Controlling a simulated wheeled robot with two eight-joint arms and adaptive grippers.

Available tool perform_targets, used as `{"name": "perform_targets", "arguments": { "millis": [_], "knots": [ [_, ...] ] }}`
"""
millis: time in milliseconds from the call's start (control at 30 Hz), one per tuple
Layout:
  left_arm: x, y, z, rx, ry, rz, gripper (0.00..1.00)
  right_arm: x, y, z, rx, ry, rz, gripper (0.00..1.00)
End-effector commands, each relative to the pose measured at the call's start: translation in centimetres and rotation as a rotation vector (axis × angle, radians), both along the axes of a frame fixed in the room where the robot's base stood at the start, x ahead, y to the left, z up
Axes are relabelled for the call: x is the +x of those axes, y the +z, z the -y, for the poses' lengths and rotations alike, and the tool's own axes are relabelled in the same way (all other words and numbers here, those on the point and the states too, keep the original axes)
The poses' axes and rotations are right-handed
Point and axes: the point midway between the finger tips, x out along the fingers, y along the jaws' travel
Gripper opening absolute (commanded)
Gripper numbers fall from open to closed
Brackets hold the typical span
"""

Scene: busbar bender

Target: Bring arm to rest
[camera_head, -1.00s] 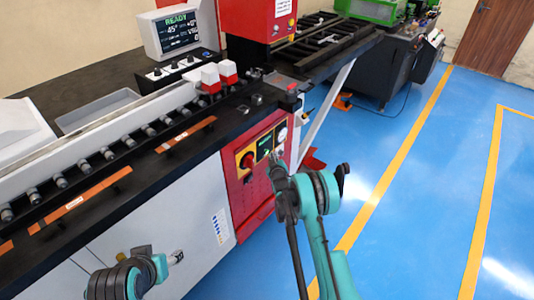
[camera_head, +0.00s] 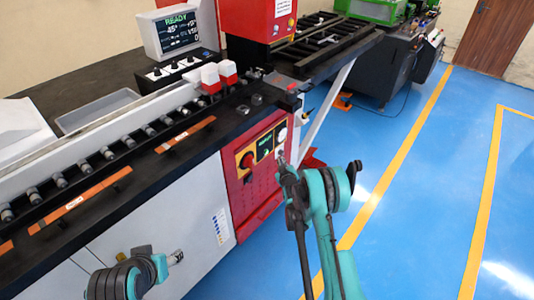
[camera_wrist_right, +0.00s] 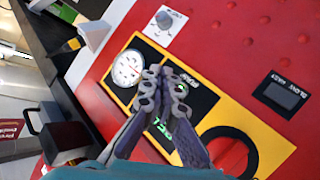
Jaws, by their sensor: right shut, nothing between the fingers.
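My right gripper (camera_head: 282,158) is in front of the red control panel of the bending machine, at the end of my teal arm. In the right wrist view its fingers (camera_wrist_right: 163,78) are together with nothing between them. They overlap the yellow-framed panel (camera_wrist_right: 126,95) and partly hide its green-lit display; whether they touch it I cannot tell. My left gripper (camera_head: 176,257) is small at the lower left, in front of the machine's white cabinet; its finger opening is not clear.
The black bench (camera_head: 120,165) carries rollers and orange bars (camera_head: 80,202). A slanted white support (camera_head: 325,115) stands beyond the panel. The blue floor (camera_head: 420,220) at right is clear.

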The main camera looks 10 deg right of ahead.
Motion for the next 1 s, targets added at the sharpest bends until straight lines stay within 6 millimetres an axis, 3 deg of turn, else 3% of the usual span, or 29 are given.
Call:
{"name": "perform_targets", "arguments": {
  "millis": [433,567,667,767,1000],
  "knots": [
    [0.0,0.0,0.0,0.000,0.000,0.000,0.56,0.0,0.0,0.0,0.000,0.000,0.000,0.00],
    [0.0,0.0,0.0,0.000,0.000,0.000,0.56,0.0,1.2,-0.1,0.007,0.000,-0.009,0.00],
    [0.0,0.0,0.0,0.000,0.000,0.000,0.56,-0.5,3.8,-0.5,0.029,-0.004,-0.036,0.00],
    [0.0,0.0,0.0,0.000,0.000,0.000,0.56,-1.6,7.6,-1.0,0.063,-0.009,-0.077,0.00],
    [0.0,0.0,0.0,0.000,0.000,0.000,0.56,-7.5,16.3,-2.6,0.153,-0.032,-0.193,0.00]
  ]
}}
